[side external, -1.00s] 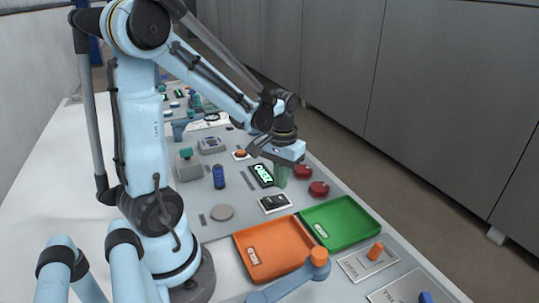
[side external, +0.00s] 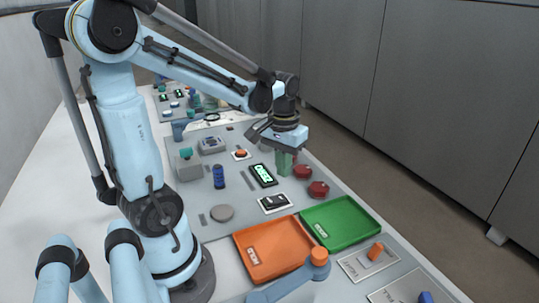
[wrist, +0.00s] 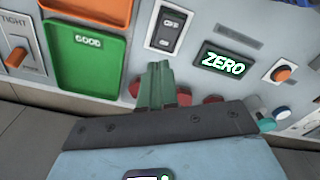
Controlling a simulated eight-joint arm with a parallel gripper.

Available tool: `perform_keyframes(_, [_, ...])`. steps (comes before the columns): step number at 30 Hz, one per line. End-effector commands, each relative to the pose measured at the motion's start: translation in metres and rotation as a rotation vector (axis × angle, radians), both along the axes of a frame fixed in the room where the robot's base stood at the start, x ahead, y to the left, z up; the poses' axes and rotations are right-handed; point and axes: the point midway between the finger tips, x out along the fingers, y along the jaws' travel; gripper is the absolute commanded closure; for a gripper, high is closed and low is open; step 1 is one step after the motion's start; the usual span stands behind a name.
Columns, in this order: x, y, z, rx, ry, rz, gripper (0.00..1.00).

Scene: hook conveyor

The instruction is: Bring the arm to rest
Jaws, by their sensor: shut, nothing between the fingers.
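My gripper (side external: 285,164) hangs from the wrist with its green fingers pointing down, in the side external view. It is above the grey panel, between the black display (side external: 262,175) and the red buttons (side external: 303,172). In the wrist view my gripper (wrist: 157,86) shows its green fingers closed together with nothing held. The fingertips are close to the panel in the picture; I cannot tell the exact gap. The display (wrist: 223,63) reads ZERO in the wrist view.
An orange tray (side external: 275,268) and a green tray (side external: 342,243) lie in front. A rocker switch (side external: 275,203), a blue knob (side external: 218,176) and a grey disc (side external: 222,213) sit on the panel. Grey cabinets (side external: 430,110) stand behind. Both trays look empty.

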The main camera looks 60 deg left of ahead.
Motion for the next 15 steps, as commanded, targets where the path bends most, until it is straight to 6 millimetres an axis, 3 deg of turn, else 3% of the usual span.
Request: perform_keyframes(15, [-0.001, -0.099, 0.037, 0.130, -0.452, -0.394, 1.00])
